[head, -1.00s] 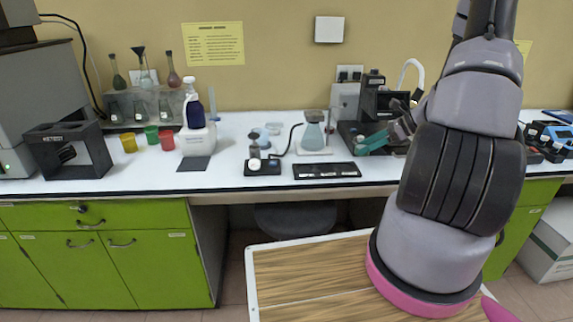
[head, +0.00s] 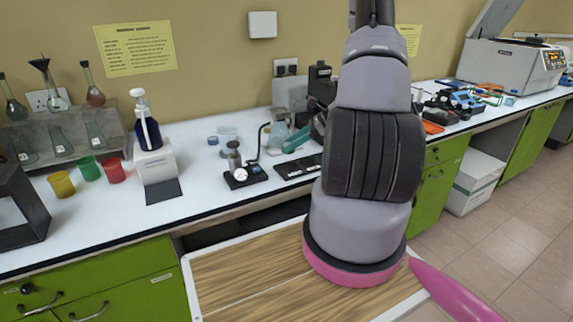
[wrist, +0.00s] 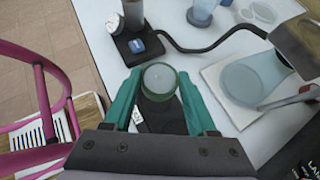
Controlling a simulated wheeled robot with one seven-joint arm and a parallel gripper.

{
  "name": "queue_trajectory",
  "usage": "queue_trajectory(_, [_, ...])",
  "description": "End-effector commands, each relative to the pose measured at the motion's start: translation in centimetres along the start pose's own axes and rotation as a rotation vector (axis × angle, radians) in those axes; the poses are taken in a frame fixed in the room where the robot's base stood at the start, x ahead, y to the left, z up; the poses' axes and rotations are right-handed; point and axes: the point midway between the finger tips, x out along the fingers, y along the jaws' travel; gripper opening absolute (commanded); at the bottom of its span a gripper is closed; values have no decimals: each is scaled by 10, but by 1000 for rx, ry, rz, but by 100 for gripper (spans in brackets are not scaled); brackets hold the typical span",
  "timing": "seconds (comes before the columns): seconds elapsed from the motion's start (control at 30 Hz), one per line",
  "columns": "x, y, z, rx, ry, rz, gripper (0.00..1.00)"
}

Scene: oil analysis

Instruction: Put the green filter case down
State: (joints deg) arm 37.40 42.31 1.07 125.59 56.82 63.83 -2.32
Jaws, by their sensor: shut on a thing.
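The green filter case (wrist: 158,79), a small round case with a green rim and a clear middle, is between the two teal fingers of my gripper (wrist: 158,90) in the wrist view. The gripper is shut on it. A black plate with white labels (wrist: 168,117) shows below and behind the case; I cannot tell whether the case touches it. In the head view a teal finger of my gripper (head: 297,140) shows near the black labelled plate (head: 298,165). My arm hides the rest of the gripper, and I cannot make out the case there.
A black-based device with a gauge (head: 240,172) stands left of the plate, with a dark hose. A flask on a white pad (wrist: 248,82) stands right of the case in the wrist view. Clear dishes (head: 222,137) lie behind. The white bench front is mostly free.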

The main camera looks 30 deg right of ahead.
Motion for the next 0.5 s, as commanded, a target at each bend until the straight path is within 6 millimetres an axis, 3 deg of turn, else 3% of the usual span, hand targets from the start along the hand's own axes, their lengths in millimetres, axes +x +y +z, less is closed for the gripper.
queue_trajectory(0.5, [39, 0, -52, 0, 0, 1, 5])
